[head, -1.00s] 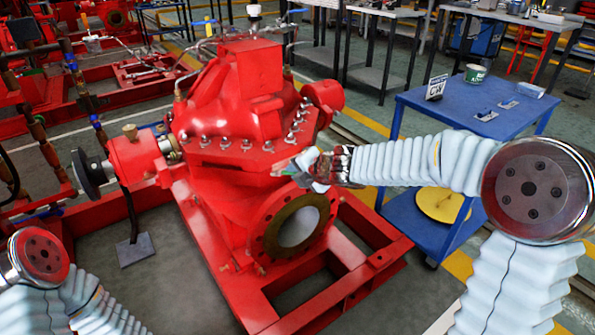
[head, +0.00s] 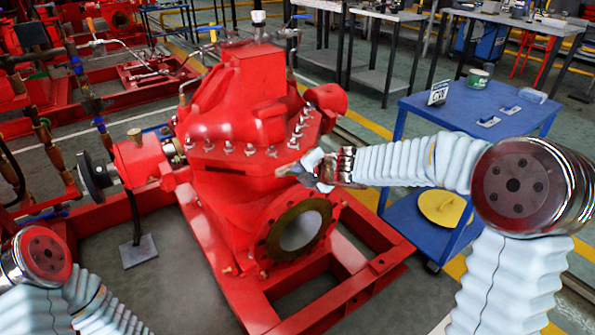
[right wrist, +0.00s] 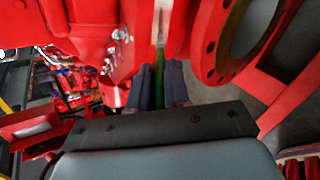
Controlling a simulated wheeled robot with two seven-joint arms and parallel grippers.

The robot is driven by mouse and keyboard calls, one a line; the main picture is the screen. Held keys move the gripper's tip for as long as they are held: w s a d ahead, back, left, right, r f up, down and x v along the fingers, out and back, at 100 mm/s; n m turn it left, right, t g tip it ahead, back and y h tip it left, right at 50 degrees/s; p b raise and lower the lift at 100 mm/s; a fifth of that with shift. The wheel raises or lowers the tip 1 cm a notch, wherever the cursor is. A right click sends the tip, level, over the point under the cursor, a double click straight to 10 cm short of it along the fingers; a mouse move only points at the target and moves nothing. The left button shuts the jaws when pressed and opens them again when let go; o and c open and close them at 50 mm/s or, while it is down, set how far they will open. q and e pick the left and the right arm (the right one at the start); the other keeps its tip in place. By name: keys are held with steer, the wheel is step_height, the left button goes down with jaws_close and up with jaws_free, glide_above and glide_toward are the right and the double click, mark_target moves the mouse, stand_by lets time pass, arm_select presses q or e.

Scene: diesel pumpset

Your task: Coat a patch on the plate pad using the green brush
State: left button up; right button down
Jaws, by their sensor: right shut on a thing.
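My right gripper (head: 316,172) is in front of the red pump casing (head: 232,105), just above its round flange opening (head: 298,232). In the right wrist view its two dark fingers (right wrist: 162,85) are shut on a thin green handle, the green brush (right wrist: 159,72). A pale strip extends beyond the handle, close to the red pump; I cannot tell whether it touches. A grey square plate (head: 138,251) lies on the floor left of the pump; I cannot tell whether it is the plate pad. My left gripper is out of view; only part of that arm shows.
A blue trolley (head: 416,104) stands at the right, with a green-and-white can (head: 477,78), a small sign (head: 438,92) and two blue-handled items on top. A yellow disc (head: 441,207) is on its lower shelf. The pump's red base frame (head: 345,300) spreads below.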

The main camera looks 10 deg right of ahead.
steer(key=shift+w+d+p, duration=1.05)
steer(key=shift+d+p, duration=0.85)
steer(key=shift+d, duration=0.85)
steer(key=a+b, duration=0.1)
steer(key=s+a+b, duration=0.1)
steer(key=a, duration=0.1)
steer(key=a+b, duration=0.2)
steer(key=shift+s+f, duration=0.15)
steer(key=shift+s, duration=0.2)
steer(key=shift+s+a+b, duration=0.2)
steer(key=shift+a+b, duration=0.15)
steer(key=shift+a, duration=0.15)
steer(key=shift+s+a+b, duration=0.2)
steer(key=shift+a+b, duration=0.1)
steer(key=shift+a, duration=0.15)
